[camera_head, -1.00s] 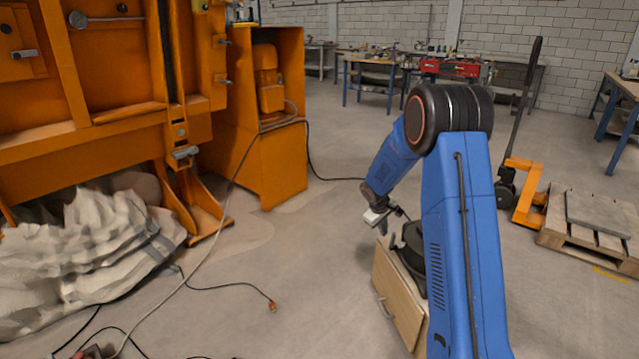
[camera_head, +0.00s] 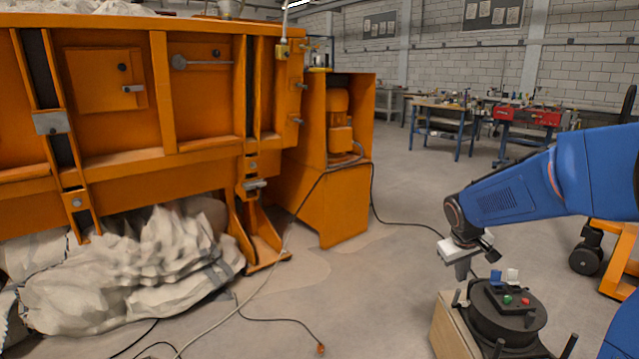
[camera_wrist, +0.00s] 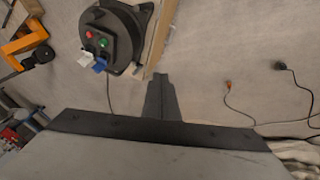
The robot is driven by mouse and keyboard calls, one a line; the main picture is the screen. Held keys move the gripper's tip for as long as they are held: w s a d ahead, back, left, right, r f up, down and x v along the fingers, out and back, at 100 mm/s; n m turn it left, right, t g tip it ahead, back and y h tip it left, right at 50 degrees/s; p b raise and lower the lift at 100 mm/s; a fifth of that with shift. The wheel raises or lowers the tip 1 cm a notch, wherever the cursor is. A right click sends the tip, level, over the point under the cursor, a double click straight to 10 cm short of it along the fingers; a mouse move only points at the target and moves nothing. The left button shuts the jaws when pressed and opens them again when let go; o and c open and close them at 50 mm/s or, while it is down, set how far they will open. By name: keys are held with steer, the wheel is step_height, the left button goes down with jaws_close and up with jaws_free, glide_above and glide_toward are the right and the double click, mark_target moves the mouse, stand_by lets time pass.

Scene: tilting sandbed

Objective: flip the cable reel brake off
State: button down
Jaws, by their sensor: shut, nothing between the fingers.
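The black cable reel (camera_head: 483,318) stands at the lower right in the head view. Its top carries a red button, a green button, a blue piece (camera_head: 495,277) and a white piece (camera_head: 512,275). I cannot tell which part is the brake. My gripper (camera_head: 463,270) is shut and empty, pointing down, up and to the left of the reel in the picture. In the wrist view the reel (camera_wrist: 125,45) is at the top left, with the blue piece (camera_wrist: 100,65) and white piece (camera_wrist: 84,61) on its near side. The shut fingers (camera_wrist: 160,80) are apart from the reel, to its lower right.
A wooden panel (camera_head: 452,335) stands beside the reel. The large orange machine (camera_head: 200,110) fills the left, with pale sacks (camera_head: 130,265) below it. Cables (camera_head: 275,320) lie on the floor. An orange pallet truck (camera_head: 620,258) is at the right. Floor between machine and reel is mostly clear.

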steer(key=s+a+r+y, duration=0.1)
steer(key=s+a, duration=0.2)
steer(key=s, duration=0.7)
steer(key=s+a+r+m+y, duration=0.1)
steer(key=s+a+r, duration=0.1)
steer(key=s, duration=0.9)
steer(key=s+a+r+m+t, duration=0.1)
steer(key=s+a, duration=0.3)
steer(key=s, duration=0.6)
steer(key=shift+s+a+r+y, duration=0.35)
steer(key=shift+a+y, duration=0.05)
steer(key=c, duration=2.3)
jaws_free()
steer(key=shift+s+a+f, duration=0.1)
steer(key=shift+s, duration=0.15)
steer(key=o, duration=0.6)
steer(key=shift+s, duration=0.15)
